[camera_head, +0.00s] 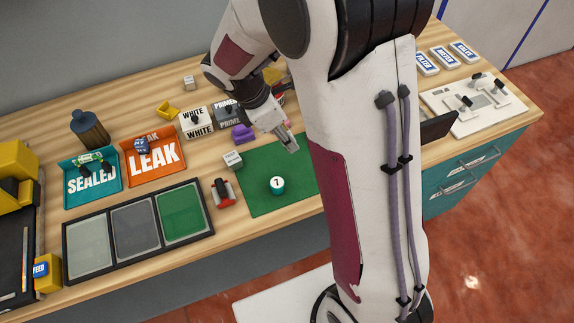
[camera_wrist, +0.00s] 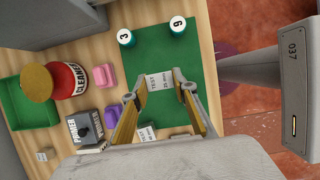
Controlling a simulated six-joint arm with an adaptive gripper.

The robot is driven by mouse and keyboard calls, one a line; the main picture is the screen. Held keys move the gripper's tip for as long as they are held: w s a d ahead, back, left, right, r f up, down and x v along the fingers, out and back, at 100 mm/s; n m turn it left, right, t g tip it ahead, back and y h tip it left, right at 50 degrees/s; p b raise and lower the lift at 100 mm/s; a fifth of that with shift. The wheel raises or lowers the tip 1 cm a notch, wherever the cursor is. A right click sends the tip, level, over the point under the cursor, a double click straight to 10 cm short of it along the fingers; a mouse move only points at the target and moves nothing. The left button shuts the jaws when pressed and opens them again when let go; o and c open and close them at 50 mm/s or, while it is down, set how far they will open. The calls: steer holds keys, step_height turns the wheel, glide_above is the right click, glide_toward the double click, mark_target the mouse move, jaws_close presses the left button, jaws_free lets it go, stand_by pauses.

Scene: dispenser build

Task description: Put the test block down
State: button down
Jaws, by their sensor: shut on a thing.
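My gripper (camera_head: 291,146) is over the upper part of the green mat (camera_head: 258,200), beside my upright arm link. In the wrist view, my gripper (camera_wrist: 162,86) is shut on the pale test block (camera_wrist: 160,79), marked TEST 25 mm, which sits between the fingertips. The green mat (camera_wrist: 165,48) lies behind it. I cannot tell whether the block touches the mat. In the head view the held block is hard to make out. A second pale block marked TEST (camera_wrist: 148,132) shows below the fingers; a pale block (camera_head: 232,160) stands at the mat's left edge.
A teal-and-white numbered piece (camera_head: 277,185) stands on the mat. The wrist view shows two numbered pieces, one marked 3 (camera_wrist: 126,37). A red-and-black item (camera_head: 223,193), a purple block (camera_head: 243,134) and a three-pane tray (camera_head: 108,268) are left of the mat. Bare mat surrounds the numbered piece.

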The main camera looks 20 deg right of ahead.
steer(key=shift+a+r, duration=0.1)
steer(key=shift+r, duration=0.1)
steer(key=shift+f, duration=3.15)
steer(key=shift+f, duration=0.1)
steer(key=shift+f, duration=1.8)
steer(key=shift+f, duration=0.1)
steer(key=c, duration=1.6)
jaws_free()
